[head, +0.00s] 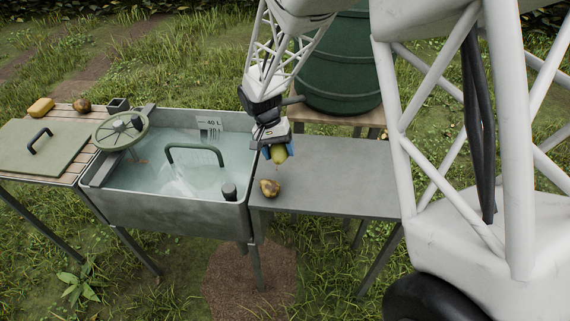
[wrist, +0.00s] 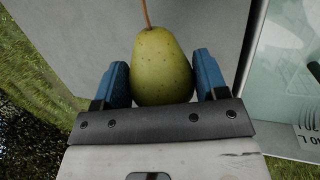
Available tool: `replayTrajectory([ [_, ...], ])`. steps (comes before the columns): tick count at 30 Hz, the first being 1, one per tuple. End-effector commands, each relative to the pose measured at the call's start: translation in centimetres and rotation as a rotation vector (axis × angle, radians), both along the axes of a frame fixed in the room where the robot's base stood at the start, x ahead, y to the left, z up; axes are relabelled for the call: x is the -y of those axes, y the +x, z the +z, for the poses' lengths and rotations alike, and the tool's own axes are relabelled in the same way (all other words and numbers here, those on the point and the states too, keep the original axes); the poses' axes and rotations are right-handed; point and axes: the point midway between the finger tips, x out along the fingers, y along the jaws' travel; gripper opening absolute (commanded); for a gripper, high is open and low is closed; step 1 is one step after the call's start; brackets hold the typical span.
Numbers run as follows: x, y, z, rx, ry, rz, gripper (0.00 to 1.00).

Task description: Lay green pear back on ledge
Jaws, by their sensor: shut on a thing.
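The green pear (head: 279,154) is held between the blue fingers of my gripper (head: 278,151), above the left part of the grey ledge (head: 340,180). In the wrist view the green pear (wrist: 162,68) sits between both blue fingertips (wrist: 161,80), its stem pointing away from the gripper. The gripper is shut on it. The grey ledge (wrist: 185,20) shows beyond the pear. I cannot tell how high the pear is above the ledge. A brown-yellow pear (head: 270,188) lies on the ledge near its front left edge, just in front of the held pear.
A metal basin (head: 170,214) of water with a green handle (head: 196,154) adjoins the ledge's left side. A green barrel (head: 340,70) stands behind the ledge. A slatted side table (head: 70,179) at the far left bears a lid, a sponge and another brown fruit. The ledge's middle and right are clear.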

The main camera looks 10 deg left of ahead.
Motion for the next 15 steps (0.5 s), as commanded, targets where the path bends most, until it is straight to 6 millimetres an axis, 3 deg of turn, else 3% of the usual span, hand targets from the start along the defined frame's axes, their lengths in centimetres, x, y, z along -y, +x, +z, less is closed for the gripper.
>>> replayTrajectory([
  [6, 0.0, 0.0, -2.0, 0.0, 0.0, 0.0, 0.34],
  [15, 0.0, 0.0, -2.1, 0.001, 0.0, 0.0, 0.34],
])
